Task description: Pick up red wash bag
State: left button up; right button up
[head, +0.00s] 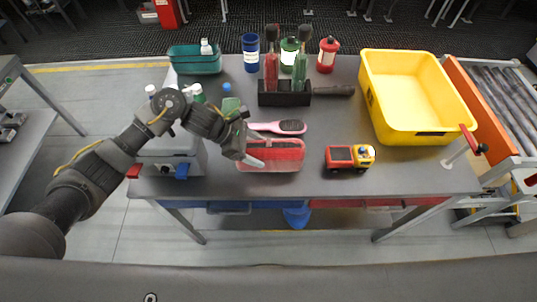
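The red wash bag (278,155) lies on the grey table near its front edge, in the middle of the head view. My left arm reaches in from the left, and my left gripper (252,151) is at the bag's left end. One light fingertip shows over the bag's near left side, and another pale tip shows near its upper left. The fingers look apart, with the bag's left end around or below them; contact is not clear. My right gripper is not in view.
A pink hairbrush (290,127) lies just behind the bag. A toy truck (349,157) stands to its right. A yellow bin (418,135) fills the table's right side. A black holder (284,98) with bottles and a teal basket (194,66) stand behind.

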aim_at(260, 146)
pick_arm(q)
jog(key=c, duration=0.7)
jog(key=shift+r, duration=0.1)
jog(key=shift+c, duration=0.2)
jog(key=shift+r+b, duration=0.3)
jog(key=shift+b, duration=0.15)
notch_tip(260, 146, up, 2)
jog(key=shift+r+b, duration=0.25)
jog(key=shift+b, duration=0.75)
jog(key=s+d+r+b, duration=0.1)
jog(key=s+r+b, duration=0.2)
jog(key=s+r, duration=0.7)
jog(key=s, duration=0.4)
jog(key=shift+f, duration=0.15)
